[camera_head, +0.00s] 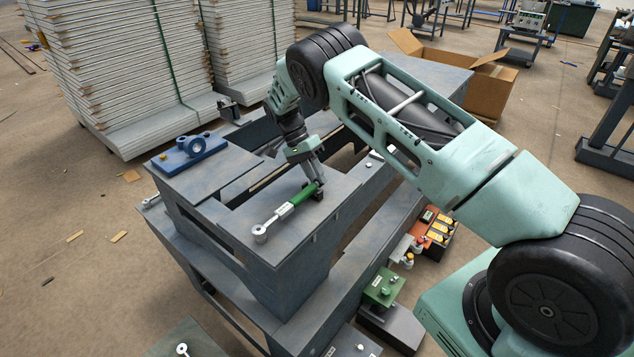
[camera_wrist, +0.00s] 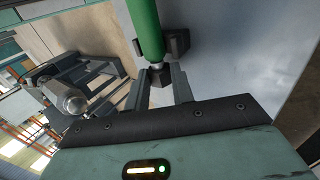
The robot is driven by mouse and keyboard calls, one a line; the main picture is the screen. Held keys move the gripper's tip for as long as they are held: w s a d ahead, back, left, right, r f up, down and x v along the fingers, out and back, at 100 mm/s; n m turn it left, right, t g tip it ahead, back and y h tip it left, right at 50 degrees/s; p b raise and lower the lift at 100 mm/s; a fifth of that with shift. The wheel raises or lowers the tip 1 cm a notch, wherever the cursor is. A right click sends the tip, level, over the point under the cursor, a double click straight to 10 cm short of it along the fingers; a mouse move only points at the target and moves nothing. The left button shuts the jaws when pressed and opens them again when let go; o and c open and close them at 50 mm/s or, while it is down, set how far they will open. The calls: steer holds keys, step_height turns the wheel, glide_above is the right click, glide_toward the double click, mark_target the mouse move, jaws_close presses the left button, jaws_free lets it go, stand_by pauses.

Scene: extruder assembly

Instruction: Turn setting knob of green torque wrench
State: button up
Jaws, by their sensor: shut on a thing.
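The green torque wrench (camera_head: 302,196) lies on the grey workbench top in the head view, its silver shaft and round head (camera_head: 260,233) pointing to the lower left. My gripper (camera_head: 317,186) reaches down to the far upper right end of its green handle. In the wrist view, the green handle (camera_wrist: 147,28) comes in from the top. A dark block (camera_wrist: 176,43) touches or stands beside the handle's end. The setting knob (camera_wrist: 159,73) at that end is between the two fingers of my gripper (camera_wrist: 160,82), which are shut on it. The fingers partly hide the knob.
A blue fixture (camera_head: 190,152) sits on the bench's left part. The grey bench (camera_head: 245,185) has open gaps beside the wrench. An orange tray of bottles (camera_head: 437,228) and a green block (camera_head: 384,288) are lower right. A cardboard box (camera_head: 485,90) stands behind.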

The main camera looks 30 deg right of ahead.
steer(key=shift+w+a+f+g+h+b, duration=0.15)
steer(key=shift+f+g+h+b, duration=0.3)
steer(key=shift+g+b, duration=0.95)
steer(key=shift+w+b, duration=0.1)
steer(key=shift+b, duration=0.4)
steer(key=shift+r, duration=0.25)
steer(key=o, duration=1)
steer(key=shift+r, duration=0.1)
